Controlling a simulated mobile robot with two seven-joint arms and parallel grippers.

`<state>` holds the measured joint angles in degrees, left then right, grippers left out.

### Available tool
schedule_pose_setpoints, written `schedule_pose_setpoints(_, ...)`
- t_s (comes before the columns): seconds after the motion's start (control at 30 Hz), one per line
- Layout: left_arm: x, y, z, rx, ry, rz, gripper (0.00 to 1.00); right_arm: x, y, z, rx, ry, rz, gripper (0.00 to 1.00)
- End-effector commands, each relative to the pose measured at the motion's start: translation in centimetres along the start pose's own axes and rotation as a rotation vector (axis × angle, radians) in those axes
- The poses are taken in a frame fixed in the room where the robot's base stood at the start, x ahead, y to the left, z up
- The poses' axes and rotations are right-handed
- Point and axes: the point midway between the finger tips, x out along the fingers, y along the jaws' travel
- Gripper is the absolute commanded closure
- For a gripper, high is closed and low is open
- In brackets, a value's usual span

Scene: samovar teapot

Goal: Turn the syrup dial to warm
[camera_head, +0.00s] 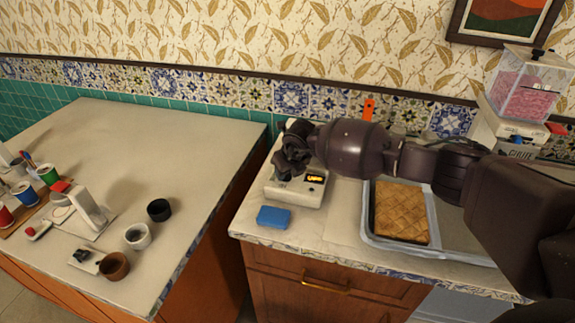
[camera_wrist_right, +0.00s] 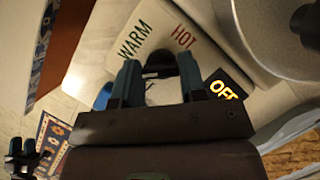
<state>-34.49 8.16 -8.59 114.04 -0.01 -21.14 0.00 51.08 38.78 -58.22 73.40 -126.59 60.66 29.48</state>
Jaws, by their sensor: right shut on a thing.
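The syrup warmer (camera_head: 292,194) is a cream box on the right counter, with an orange-lit display (camera_head: 317,179). In the right wrist view the display (camera_wrist_right: 227,90) reads OFF. The label WARM (camera_wrist_right: 132,38) is green and HOT (camera_wrist_right: 183,37) is red on its panel. My right gripper (camera_head: 287,172) reaches over the warmer from the right. In the wrist view its two fingers (camera_wrist_right: 158,78) are shut on the dark syrup dial (camera_wrist_right: 158,71), mostly hidden between them. A dark shape at the wrist view's lower left may be my left gripper (camera_wrist_right: 22,158); its jaws are unclear.
A blue sponge (camera_head: 273,217) lies in front of the warmer. A tray (camera_head: 367,225) with a brown pastry (camera_head: 401,211) is to its right. A dispenser with pink contents (camera_head: 527,85) stands at the far right. The left counter (camera_head: 160,130) has cups near its front and free room behind.

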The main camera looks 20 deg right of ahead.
Motion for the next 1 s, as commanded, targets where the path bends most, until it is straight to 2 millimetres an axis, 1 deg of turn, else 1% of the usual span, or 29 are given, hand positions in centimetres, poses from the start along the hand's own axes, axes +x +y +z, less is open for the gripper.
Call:
schedule_pose_setpoints(0.03, -0.21, -0.04, -0.64, 0.0, 0.004, 0.0, 0.57, -0.26, 0.16, 0.12, 0.039, 0.0, -0.016, 0.85)
schedule_pose_setpoints(0.1, -0.29, -0.05, -0.99, 0.0, 0.007, 0.0, 0.57, -0.21, 0.13, 0.1, 0.101, 0.0, -0.043, 0.85)
schedule_pose_setpoints(0.3, -0.42, -0.07, -1.51, 0.0, 0.011, 0.001, 0.57, -0.06, 0.19, 0.08, 0.277, 0.0, -0.115, 0.85)
schedule_pose_setpoints(0.7, -0.4, -0.07, -1.26, 0.0, 0.008, 0.0, 0.57, 0.1, 0.29, 0.06, 0.591, 0.001, -0.245, 0.85)
schedule_pose_setpoints(1.0, -0.55, -0.09, -0.6, -0.001, -0.001, -0.001, 0.57, 0.11, 0.3, 0.06, 0.732, 0.002, -0.303, 0.85)
